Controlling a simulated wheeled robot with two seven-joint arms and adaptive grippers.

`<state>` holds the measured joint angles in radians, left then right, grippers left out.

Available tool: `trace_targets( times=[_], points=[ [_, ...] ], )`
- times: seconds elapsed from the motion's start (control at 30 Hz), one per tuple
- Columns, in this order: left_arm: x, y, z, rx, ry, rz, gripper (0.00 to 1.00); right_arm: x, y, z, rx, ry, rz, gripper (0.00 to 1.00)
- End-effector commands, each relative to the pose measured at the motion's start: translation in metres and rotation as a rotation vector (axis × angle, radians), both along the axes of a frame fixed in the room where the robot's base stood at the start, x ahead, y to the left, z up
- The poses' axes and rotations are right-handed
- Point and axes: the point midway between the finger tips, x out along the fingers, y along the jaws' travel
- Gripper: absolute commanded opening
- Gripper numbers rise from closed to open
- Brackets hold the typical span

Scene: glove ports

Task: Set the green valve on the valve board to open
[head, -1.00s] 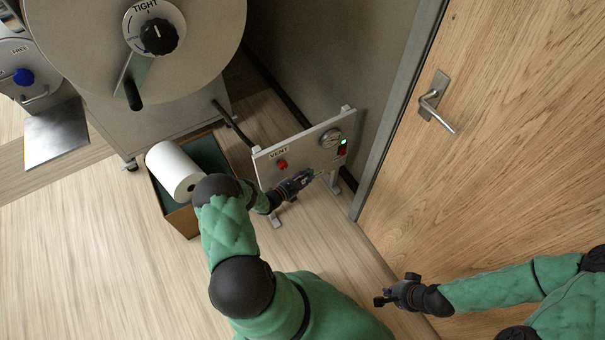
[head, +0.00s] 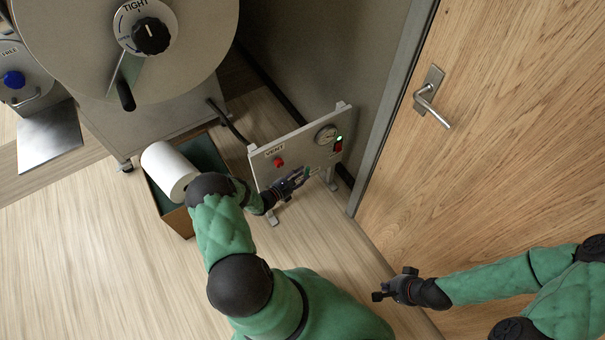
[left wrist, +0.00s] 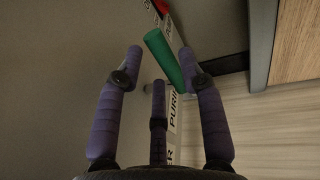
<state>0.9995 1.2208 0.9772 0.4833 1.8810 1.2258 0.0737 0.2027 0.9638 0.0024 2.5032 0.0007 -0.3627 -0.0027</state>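The valve board (head: 262,164) is a pale upright panel marked VENT, standing on feet beside the grey wall. The green valve handle (left wrist: 165,60) shows in the left wrist view as a green bar, slanting from upper left to lower right. My left gripper (head: 305,175) is at the front of the board; in the left wrist view its fingers (left wrist: 161,52) are apart, with the green handle between or just beyond the tips. Contact cannot be told. In the head view the gripper largely hides the handle. My right gripper (head: 390,285) is open and empty, away from the board near the door.
The board also carries a red knob (head: 279,162), a gauge (head: 326,134) and a red switch (head: 338,146) with a green light. A box (head: 210,153) with a white roll (head: 169,170) stands left of the board. The wooden door (head: 500,130) is at right.

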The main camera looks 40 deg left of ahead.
Motion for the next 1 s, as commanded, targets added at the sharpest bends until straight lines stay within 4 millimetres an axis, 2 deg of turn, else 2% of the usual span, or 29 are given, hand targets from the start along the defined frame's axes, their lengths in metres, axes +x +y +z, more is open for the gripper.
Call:
trace_targets(
  times=[0.3, 0.5, 0.7, 0.97, 1.0],
  points=[
    [-0.061, 0.014, 0.007, 0.0, 0.002, 0.005, 0.39, 0.0, 0.0, 0.0, 0.0, 0.0, 0.0, 0.0],
    [-0.09, 0.02, 0.011, 0.002, 0.001, 0.005, 0.39, 0.0, 0.0, 0.0, 0.0, 0.0, 0.0, 0.0],
    [-0.103, 0.021, 0.012, 0.001, -0.001, 0.002, 0.39, 0.0, 0.0, 0.0, 0.0, 0.0, 0.0, 0.0],
    [-0.103, 0.021, 0.013, 0.001, -0.001, 0.001, 0.39, 0.0, 0.0, 0.0, 0.0, 0.0, 0.0, 0.0],
    [-0.103, 0.021, 0.013, 0.001, -0.001, 0.001, 0.33, 0.0, 0.0, 0.0, 0.0, 0.0, 0.0, 0.0]
  ],
)
